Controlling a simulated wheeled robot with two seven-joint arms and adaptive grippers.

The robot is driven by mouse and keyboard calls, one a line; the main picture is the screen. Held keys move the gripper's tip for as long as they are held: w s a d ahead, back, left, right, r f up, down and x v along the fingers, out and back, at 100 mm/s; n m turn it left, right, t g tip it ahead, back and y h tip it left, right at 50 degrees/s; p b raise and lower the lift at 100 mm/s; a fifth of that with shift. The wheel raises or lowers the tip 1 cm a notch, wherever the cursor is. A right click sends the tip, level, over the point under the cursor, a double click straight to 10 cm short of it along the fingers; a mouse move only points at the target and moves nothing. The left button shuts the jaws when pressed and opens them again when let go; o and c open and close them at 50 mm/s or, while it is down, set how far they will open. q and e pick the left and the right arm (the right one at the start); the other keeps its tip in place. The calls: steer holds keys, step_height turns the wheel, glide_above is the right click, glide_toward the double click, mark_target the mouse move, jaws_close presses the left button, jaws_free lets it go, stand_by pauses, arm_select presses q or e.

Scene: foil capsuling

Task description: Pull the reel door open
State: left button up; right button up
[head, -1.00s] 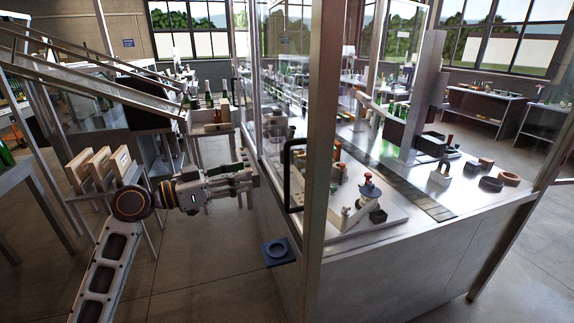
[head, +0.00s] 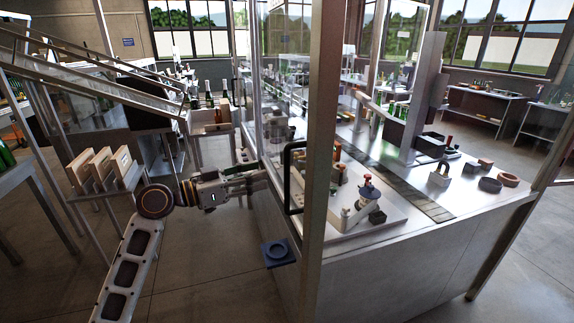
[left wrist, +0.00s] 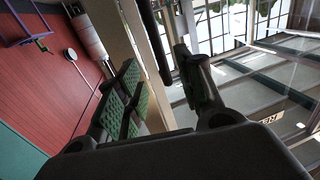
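The reel door is the clear panel (head: 276,128) on the near left side of the metal-framed machine, and it looks shut. Its black D-shaped handle (head: 289,178) stands upright beside the thick frame post. My left gripper (head: 268,175) reaches in from the left and its fingertips are just left of the handle. In the left wrist view my left gripper (left wrist: 156,60) is open, with green pads on its fingers. A dark bar, apparently the handle (left wrist: 154,36), shows in the gap between the fingers; I cannot tell whether they touch it. My right gripper is not in view.
A thick metal post (head: 321,130) stands just right of the handle. A blue plate with a ring (head: 278,253) juts out low below the handle. Wooden crates (head: 103,165) stand on a rack at the left. The floor in front is clear.

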arm_select(q)
steer(key=p+x, duration=0.3)
steer(key=x, duration=0.6)
steer(key=shift+w+d, duration=0.15)
steer(key=shift+d, duration=0.2)
jaws_close()
